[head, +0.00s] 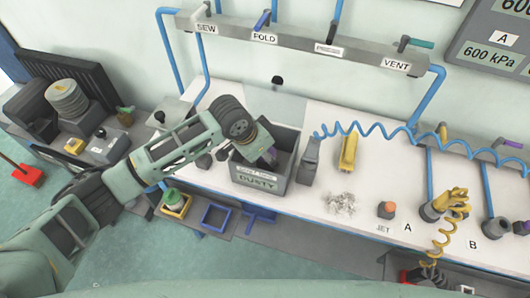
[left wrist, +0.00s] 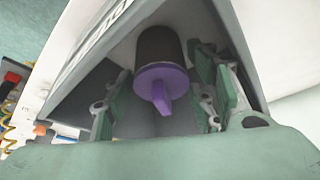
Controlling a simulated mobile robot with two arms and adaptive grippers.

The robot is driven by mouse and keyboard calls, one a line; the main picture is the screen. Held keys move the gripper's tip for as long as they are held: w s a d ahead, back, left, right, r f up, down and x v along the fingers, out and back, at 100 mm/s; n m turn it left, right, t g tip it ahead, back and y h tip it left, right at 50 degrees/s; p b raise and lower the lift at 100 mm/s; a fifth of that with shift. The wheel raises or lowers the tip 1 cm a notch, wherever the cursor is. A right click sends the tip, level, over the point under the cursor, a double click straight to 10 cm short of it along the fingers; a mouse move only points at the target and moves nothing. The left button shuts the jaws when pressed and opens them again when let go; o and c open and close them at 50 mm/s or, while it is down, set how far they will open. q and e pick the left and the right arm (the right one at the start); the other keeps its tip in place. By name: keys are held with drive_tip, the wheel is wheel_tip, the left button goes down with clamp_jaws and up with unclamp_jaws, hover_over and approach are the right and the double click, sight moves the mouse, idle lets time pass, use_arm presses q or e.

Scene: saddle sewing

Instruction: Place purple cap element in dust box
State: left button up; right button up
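The purple cap element (left wrist: 162,87) has a flat purple disc with a tab and a black cylindrical body. In the left wrist view it is inside the grey dust box (left wrist: 225,25), between the spread fingers of my left gripper (left wrist: 160,108), with gaps on both sides. In the head view the dust box (head: 257,187), marked DUSTY, stands near the table's front edge. My left gripper (head: 268,155) reaches down into it, with a bit of purple showing by the fingers. The gripper hides most of the cap there, and I cannot tell whether it rests on the box floor. My right gripper is not in view.
A grey upright block (head: 308,160) stands right beside the box. A yellow tool (head: 348,152), white scraps (head: 341,204) and an orange-topped piece (head: 387,209) lie further right. A pipe rack (head: 300,40) with labelled valves runs above. The white table between them is clear.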

use_arm(q)
drive_tip(key=b+v, duration=0.1)
drive_tip(key=v, duration=1.1)
drive_tip(key=shift+r+b, duration=0.2)
drive_tip(key=shift+b, duration=0.2)
